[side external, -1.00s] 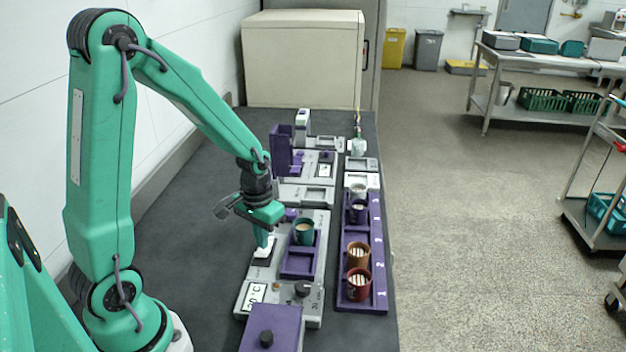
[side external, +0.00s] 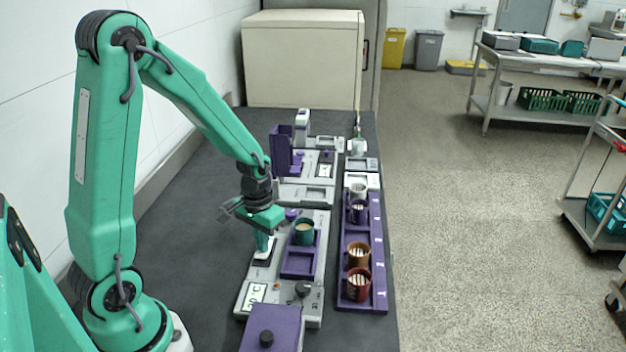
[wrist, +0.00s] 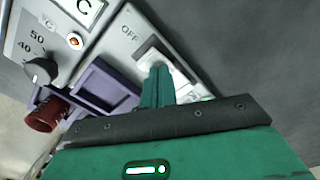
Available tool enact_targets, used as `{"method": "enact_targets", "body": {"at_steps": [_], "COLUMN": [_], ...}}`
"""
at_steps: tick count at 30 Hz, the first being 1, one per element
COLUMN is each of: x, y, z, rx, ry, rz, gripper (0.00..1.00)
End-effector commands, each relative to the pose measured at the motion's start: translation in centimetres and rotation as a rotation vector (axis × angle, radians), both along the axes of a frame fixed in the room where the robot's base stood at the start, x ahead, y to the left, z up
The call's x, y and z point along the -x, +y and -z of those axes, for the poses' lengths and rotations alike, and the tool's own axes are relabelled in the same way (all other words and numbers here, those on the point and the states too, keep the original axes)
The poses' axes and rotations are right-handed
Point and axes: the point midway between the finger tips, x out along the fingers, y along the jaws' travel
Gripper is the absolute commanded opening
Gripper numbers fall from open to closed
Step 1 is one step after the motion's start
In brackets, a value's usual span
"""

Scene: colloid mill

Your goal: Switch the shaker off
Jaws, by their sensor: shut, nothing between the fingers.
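The shaker (side external: 312,262) is a grey unit on the bench with a purple platform bearing a green cup (side external: 304,233) of pale liquid. In the wrist view the shaker's white rocker switch (wrist: 149,56) sits in a dark frame, with the OFF label (wrist: 130,33) beside its far end. My gripper (side external: 264,254) points down over the switch, and its fingers are together and empty. In the wrist view the fingertips (wrist: 158,70) are at the switch and cover part of it. I cannot tell whether they touch it or which way it is tipped.
A purple rack (side external: 379,290) with several cups stands right of the shaker. A black knob (wrist: 38,70) and an orange lamp (wrist: 75,40) are on the shaker's panel. A purple box (side external: 270,325) is at the near end; other instruments stand behind. Bare bench lies to the left.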

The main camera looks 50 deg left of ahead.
Motion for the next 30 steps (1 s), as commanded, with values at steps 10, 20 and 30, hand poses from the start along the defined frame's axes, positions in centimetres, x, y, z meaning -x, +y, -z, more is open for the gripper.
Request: {"method": "enact_targets", "body": {"at_steps": [10, 20, 30], "x": [0.0, 0.0, -0.1], "y": [0.0, 0.0, 0.0], "z": [0.4, 0.7, -0.5], "rx": [0.0, 0.0, -0.001], "ry": [0.0, 0.0, -0.003], "rz": [0.0, 0.0, 0.0], "gripper": [0.0, 0.0, 0.0]}}
